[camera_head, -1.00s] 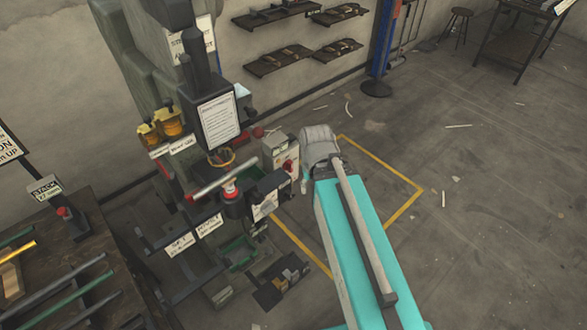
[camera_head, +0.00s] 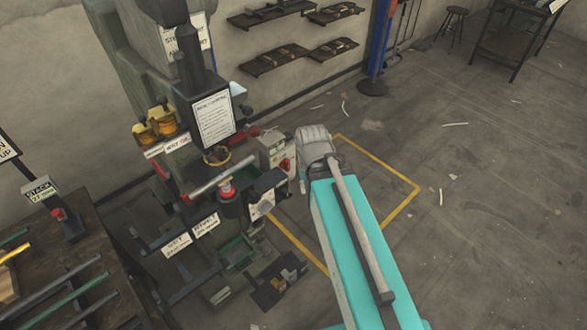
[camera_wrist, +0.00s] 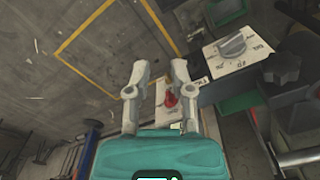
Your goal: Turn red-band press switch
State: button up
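The press (camera_head: 190,95) stands left of centre in the head view, with a red band (camera_head: 226,187) on a dark cylinder below its notice. A dark box with a pale face (camera_head: 262,206) is beside it. In the wrist view a pale dial plate (camera_wrist: 240,50) carries a grey rotary knob (camera_wrist: 232,46) with lettering around it, at upper right. A pale box (camera_head: 272,150) with a red knob (camera_head: 285,165) stands near my arm's end; a red knob (camera_wrist: 170,100) also shows between my fingers in the wrist view. My gripper (camera_wrist: 159,72) is open and empty, left of the dial plate. The head view does not show its fingers clearly.
A dark bench (camera_head: 80,240) with rods is at the left. Yellow floor lines (camera_head: 395,212) mark the area around my arm. Green trays (camera_head: 237,252) lie low by the press. Open floor is at the right.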

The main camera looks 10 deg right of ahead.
jog(key=w+f+b, duration=0.1)
jog(key=f+b, duration=1.7)
jog(key=w+f+b, duration=0.1)
jog(key=f+b, duration=0.8)
jog(key=shift+w+a+f, duration=0.1)
jog(key=shift+w+f, duration=0.25)
jog(key=shift+f, duration=0.05)
grip_shut()
jog(key=w+f+y+b, duration=0.3)
jog(key=w+f+b, duration=0.2)
jog(key=f+b, duration=0.5)
jog(key=w+m+y+b, duration=0.2)
jog(key=w+y, duration=0.1)
jog(key=w, duration=0.2)
jog(key=w+d+r+m+t+y, duration=0.1)
jog(key=w+d+r+t+y, duration=0.3)
jog(key=w+d+r+y, duration=0.7)
jog(key=w+d+r, duration=0.3)
jog(key=d+r, duration=0.1)
jog(key=r, duration=0.1)
jog(key=shift+w+d+r+t, duration=0.2)
jog(key=shift+w+r+t, duration=0.1)
jog(key=shift+r, duration=0.05)
